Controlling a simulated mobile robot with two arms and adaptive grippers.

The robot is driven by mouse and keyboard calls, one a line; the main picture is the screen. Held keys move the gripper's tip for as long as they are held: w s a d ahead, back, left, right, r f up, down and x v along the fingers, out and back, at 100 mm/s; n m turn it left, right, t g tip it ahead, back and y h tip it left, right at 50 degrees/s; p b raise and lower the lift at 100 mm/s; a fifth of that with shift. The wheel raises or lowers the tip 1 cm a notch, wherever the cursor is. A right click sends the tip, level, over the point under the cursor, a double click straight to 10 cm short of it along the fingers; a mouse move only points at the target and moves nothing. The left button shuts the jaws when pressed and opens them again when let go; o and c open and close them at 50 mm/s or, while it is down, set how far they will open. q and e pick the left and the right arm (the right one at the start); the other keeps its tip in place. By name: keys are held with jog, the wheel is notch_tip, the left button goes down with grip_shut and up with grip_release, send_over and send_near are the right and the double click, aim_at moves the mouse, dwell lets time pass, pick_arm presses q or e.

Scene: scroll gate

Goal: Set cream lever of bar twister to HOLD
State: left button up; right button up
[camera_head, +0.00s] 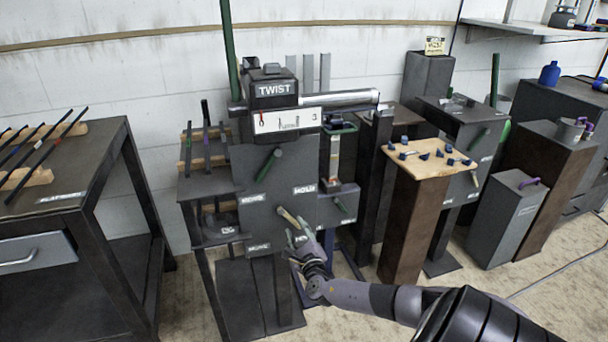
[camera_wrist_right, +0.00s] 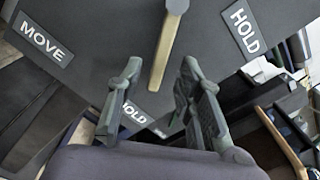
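The bar twister (camera_head: 274,90), marked TWIST, stands in the middle of the head view with a dark grey front panel. The cream lever (camera_head: 288,216) sits low on that panel, and in the wrist view the lever (camera_wrist_right: 163,50) runs down between my fingers. A HOLD plate (camera_head: 305,190) is up and right of the lever, and a MOVE plate (camera_wrist_right: 40,40) is on its left. A lower plate (camera_wrist_right: 133,114) is partly covered by a finger. My right gripper (camera_head: 297,233) is open around the lever's end, with gaps visible on both sides. My left gripper is not in view.
A green lever (camera_head: 268,165) is higher on the panel. A rod rack table (camera_head: 75,150) stands at left. A wooden-topped pedestal (camera_head: 428,172) and grey cabinets (camera_head: 508,215) stand at right. The floor in front (camera_head: 360,325) is partly clear.

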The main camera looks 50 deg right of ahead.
jog(key=v, duration=0.9)
